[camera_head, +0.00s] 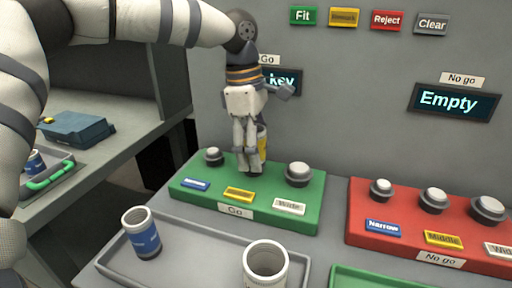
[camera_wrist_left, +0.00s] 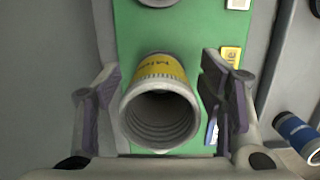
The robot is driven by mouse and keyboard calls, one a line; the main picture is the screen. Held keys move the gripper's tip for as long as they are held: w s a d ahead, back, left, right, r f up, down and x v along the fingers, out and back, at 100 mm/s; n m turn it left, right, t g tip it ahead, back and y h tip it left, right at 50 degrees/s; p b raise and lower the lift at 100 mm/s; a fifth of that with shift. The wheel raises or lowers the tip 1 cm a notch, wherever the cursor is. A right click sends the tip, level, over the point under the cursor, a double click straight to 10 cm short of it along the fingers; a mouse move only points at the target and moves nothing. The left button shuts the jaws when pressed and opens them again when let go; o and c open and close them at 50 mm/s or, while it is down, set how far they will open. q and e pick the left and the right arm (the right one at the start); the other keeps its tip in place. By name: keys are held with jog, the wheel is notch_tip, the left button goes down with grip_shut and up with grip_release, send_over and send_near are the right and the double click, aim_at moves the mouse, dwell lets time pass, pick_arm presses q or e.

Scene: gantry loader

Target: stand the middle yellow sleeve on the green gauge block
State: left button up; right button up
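The yellow sleeve (camera_wrist_left: 162,68) shows in the left wrist view with its open end towards the camera, over the green gauge block (camera_wrist_left: 130,35). In the head view only a yellow strip of this sleeve (camera_head: 262,139) shows behind my left gripper (camera_head: 250,172). That gripper points down over the middle of the green block (camera_head: 185,194). In the left wrist view the left gripper's fingers (camera_wrist_left: 162,95) stand apart on either side of the sleeve, with gaps visible. The middle post and the sleeve's lower end are hidden; I cannot tell how they meet. My right gripper is not in view.
The green block's narrow post (camera_head: 213,156) and wide post (camera_head: 299,174) are bare. A red no-go block (camera_head: 365,235) stands to the right. A blue sleeve (camera_head: 142,232) and a white sleeve (camera_head: 266,263) are at the grey tray (camera_head: 190,248) in front. The wall is close behind.

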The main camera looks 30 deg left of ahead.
pick_arm(q)
notch_tip(320, 180, up, 12)
jog(key=a, duration=0.1)
jog(key=shift+s+a, duration=0.25)
jog(key=shift+a, duration=0.15)
jog(key=shift+f, duration=0.1)
